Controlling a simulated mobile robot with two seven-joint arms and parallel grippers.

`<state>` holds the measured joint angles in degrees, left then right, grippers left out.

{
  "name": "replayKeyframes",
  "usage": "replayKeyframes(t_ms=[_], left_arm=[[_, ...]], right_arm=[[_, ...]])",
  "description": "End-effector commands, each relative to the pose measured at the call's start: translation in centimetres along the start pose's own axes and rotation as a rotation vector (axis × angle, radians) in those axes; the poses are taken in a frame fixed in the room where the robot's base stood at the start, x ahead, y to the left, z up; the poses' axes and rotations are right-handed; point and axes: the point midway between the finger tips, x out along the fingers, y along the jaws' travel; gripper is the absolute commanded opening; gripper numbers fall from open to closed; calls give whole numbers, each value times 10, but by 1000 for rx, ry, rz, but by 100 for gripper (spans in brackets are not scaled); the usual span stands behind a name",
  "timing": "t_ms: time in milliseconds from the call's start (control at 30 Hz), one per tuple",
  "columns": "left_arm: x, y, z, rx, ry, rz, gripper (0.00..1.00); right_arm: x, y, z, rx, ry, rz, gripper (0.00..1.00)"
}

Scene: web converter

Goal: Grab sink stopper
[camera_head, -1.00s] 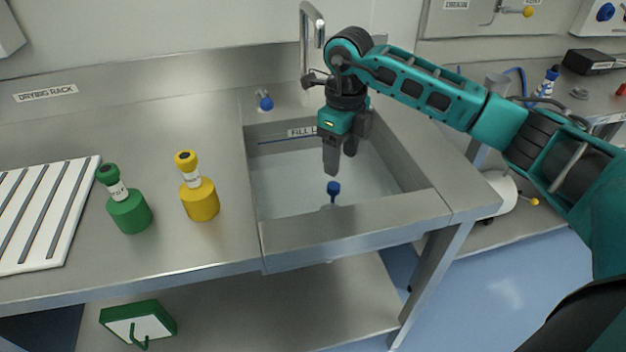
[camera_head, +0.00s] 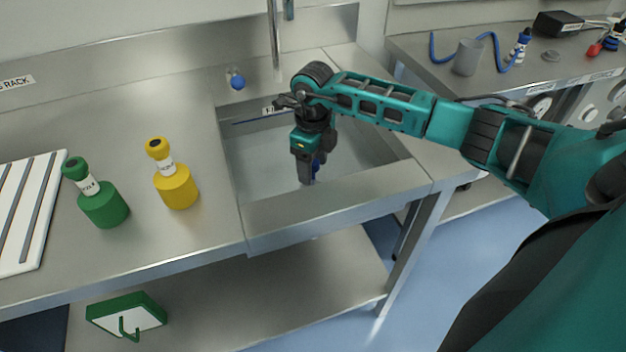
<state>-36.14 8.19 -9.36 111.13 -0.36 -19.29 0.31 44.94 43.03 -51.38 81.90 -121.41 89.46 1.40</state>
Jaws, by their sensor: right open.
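The blue sink stopper (camera_head: 316,166) stands in the sink basin (camera_head: 262,170) and is mostly hidden behind my right gripper. My right gripper (camera_head: 309,176) reaches down into the basin with its fingers pointing downward at the stopper. Its fingers are open, with the stopper's blue part showing beside and behind them. I cannot tell whether the fingers touch it. My left gripper is not in view.
A yellow bottle (camera_head: 176,187) and a green bottle (camera_head: 104,205) stand on the counter left of the sink, by a white drying rack (camera_head: 28,215). The faucet (camera_head: 274,40) and a blue knob (camera_head: 237,82) are behind the basin. The sink's front rim (camera_head: 330,198) lies close to the gripper.

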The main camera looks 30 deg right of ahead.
Motion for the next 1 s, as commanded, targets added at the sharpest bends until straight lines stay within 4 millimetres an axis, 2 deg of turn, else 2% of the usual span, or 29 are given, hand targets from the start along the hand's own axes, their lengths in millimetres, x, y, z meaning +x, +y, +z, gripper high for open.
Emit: replayKeyframes(t_ms=[33, 133, 400, 1000], left_arm=[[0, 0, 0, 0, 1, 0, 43], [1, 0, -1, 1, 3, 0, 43], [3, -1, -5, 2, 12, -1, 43], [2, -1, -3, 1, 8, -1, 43]], right_arm=[[8, 1, 0, 0, 3, 2, 61], [16, 1, 0, 0, 0, 0, 61], [18, 0, 0, 0, 0, 0, 60], [17, 0, 0, 0, 0, 0, 3]])
